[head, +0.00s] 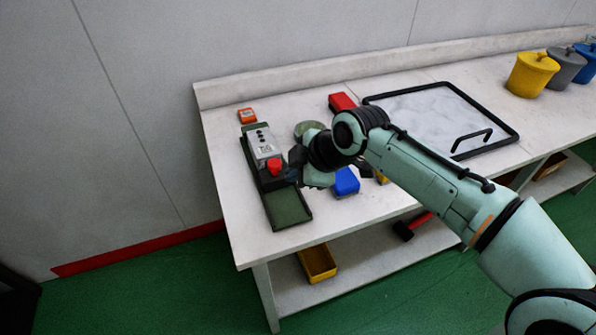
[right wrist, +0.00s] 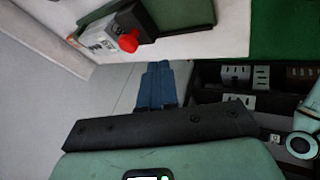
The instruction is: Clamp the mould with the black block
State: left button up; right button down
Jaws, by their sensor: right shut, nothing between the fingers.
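A grey box (head: 263,143) with black buttons stands in a long dark green tray (head: 288,210) at the left end of the bench. A red knob (head: 274,166) sits at its near end, above a black block (head: 270,184). In the right wrist view the grey box (right wrist: 100,40), red knob (right wrist: 128,43), black block (right wrist: 146,22) and green tray (right wrist: 190,14) show at the top. My right gripper (head: 292,174) is beside the knob and block, shut and empty. Its fingers (right wrist: 158,66) are together in the right wrist view. I cannot tell which part is the mould. My left gripper is out of view.
A yellow bin (head: 318,263) stands below on the shelf.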

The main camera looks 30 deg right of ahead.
aim_at(273, 164)
jog(key=b+x, duration=0.1)
jog(key=x, duration=0.5)
jog(key=shift+s+f, duration=0.1)
jog(key=w, duration=0.2)
jog(key=w+d, duration=0.1)
jog(key=shift+w+d+f, duration=0.1)
jog(key=shift+f, duration=0.15)
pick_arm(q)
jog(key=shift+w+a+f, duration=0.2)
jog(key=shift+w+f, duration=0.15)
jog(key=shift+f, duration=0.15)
pick_arm(e)
jog(key=shift+w+d, duration=0.2)
jog(key=shift+w, duration=0.15)
jog(key=shift+w+p, duration=0.15)
jog(key=shift+p, duration=0.15)
jog(key=shift+w+d+p, duration=0.15)
jog(key=shift+w+d, duration=0.05)
jog(key=shift+w, duration=0.55)
jog(key=shift+w+d+p, duration=0.15)
jog(key=shift+w+d, duration=0.05)
jog(key=shift+w, duration=0.55)
jog(key=shift+s, duration=0.2)
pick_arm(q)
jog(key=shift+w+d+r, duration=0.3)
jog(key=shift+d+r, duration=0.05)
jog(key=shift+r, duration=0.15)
pick_arm(e)
jog(key=shift+a, duration=0.1)
